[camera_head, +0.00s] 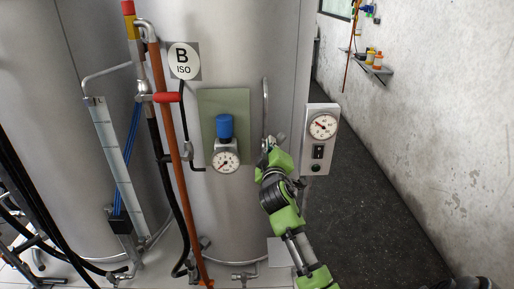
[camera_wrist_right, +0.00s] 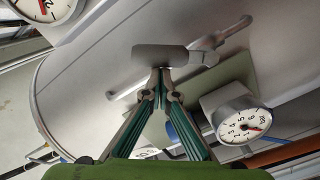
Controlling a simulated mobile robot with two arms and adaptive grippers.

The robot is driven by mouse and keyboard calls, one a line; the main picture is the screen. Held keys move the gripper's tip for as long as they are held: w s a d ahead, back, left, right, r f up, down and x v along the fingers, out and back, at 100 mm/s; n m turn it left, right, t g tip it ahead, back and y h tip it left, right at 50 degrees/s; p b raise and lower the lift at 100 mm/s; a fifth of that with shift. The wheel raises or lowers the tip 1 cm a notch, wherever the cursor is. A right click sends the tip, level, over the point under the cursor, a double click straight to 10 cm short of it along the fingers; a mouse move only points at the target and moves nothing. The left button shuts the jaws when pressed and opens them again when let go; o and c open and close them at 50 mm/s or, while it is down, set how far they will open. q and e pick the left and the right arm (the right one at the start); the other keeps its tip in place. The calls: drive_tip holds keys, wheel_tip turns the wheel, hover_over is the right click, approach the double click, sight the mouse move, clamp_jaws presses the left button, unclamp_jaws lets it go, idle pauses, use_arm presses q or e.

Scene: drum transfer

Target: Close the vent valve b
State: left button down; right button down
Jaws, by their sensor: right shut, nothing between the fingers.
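Tank B carries a round white "B ISO" sign (camera_head: 183,61). A grey metal valve handle (camera_wrist_right: 160,55), which looks like the vent valve, shows in the right wrist view on a thin pipe against the tank. My right gripper (camera_wrist_right: 161,76) is shut and empty, its fingertips at the lower edge of this handle; I cannot tell whether they touch it. In the head view my right gripper (camera_head: 270,150) is at the lower end of the thin vertical pipe (camera_head: 265,100), and the arm partly hides the valve. My left gripper is not in view.
A blue-capped regulator (camera_head: 224,127) with a gauge (camera_head: 226,161) sits left of my right gripper. A gauge box (camera_head: 320,140) stands close on its right. A red-handled valve (camera_head: 167,97) and orange pipe (camera_head: 172,130) are further left. Dark floor (camera_head: 370,200) is clear at right.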

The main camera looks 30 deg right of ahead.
sight(280, 144)
drive_tip(key=m, duration=0.1)
drive_tip(key=s+d+f+m, duration=0.1)
drive_tip(key=m, duration=0.1)
drive_tip(key=d+m, duration=0.1)
drive_tip(key=shift+s+d+f+m+b, duration=0.2)
drive_tip(key=shift+s+m+b, duration=0.05)
drive_tip(key=shift+m+b, duration=0.05)
drive_tip(key=shift+s+d+f+m+y, duration=0.2)
drive_tip(key=shift+d+f+m, duration=0.25)
drive_tip(key=shift+m, duration=0.55)
drive_tip(key=shift+s+d+f+m+y, duration=0.1)
drive_tip(key=shift+s+d+f+m, duration=0.15)
drive_tip(key=shift+f+m, duration=0.55)
drive_tip(key=shift+s+d+f+m+y, duration=0.1)
drive_tip(key=shift+s+d+f+m, duration=0.15)
drive_tip(key=shift+m, duration=0.95)
drive_tip(key=shift+d, duration=0.1)
drive_tip(key=shift+w, duration=0.1)
